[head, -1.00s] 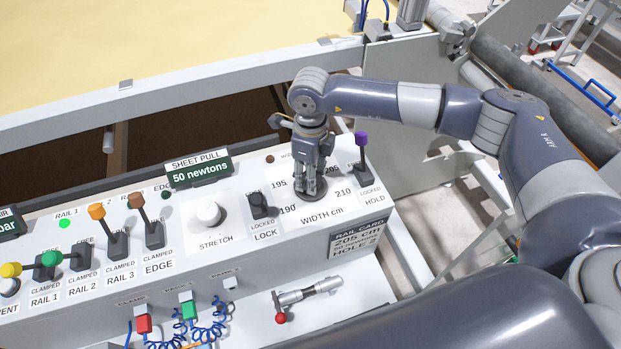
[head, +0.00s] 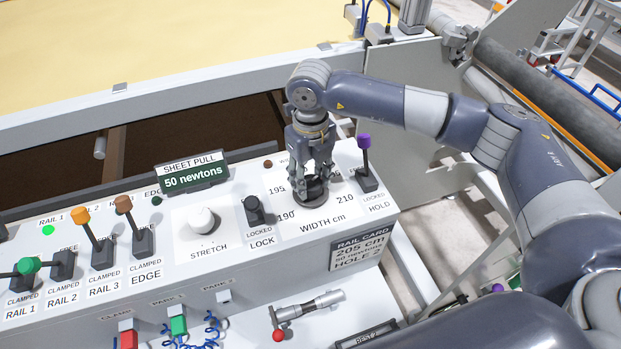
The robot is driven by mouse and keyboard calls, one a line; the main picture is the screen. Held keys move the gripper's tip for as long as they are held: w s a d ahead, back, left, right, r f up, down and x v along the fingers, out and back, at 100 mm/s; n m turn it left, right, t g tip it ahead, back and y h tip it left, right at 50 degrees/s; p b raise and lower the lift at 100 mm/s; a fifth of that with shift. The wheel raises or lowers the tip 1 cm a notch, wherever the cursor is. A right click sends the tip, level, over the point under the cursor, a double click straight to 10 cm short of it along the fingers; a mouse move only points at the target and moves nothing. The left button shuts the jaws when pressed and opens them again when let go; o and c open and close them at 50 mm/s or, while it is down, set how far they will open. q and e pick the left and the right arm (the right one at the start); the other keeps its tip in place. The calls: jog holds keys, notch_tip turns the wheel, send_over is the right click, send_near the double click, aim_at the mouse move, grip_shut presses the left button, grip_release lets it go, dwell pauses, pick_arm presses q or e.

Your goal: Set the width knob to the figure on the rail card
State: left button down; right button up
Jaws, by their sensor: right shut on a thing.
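The width knob (head: 312,193) is dark and round, on the white panel marked WIDTH cm, with 190, 195 and 210 readable around it. My right gripper (head: 311,186) points down over the knob and is shut on it. The gripper hides the knob's pointer and part of the scale, so I cannot tell the setting. The rail card (head: 357,246) on the panel's front face reads 205 cm, 50 newtons, HOLE 2. My left gripper is not in view.
Left of the width scale are the lock switch (head: 254,210), the white stretch knob (head: 202,219) and several clamp levers. A purple-topped hold lever (head: 365,160) stands close on the right. The sheet pull display (head: 192,176) reads 50 newtons. A red-ended tool (head: 308,311) lies below.

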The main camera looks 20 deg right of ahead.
aim_at(311, 182)
jog(key=shift+r, duration=0.15)
jog(key=o, duration=1)
jog(key=shift+o, duration=0.2)
notch_tip(311, 182, up, 12)
dwell(0.4)
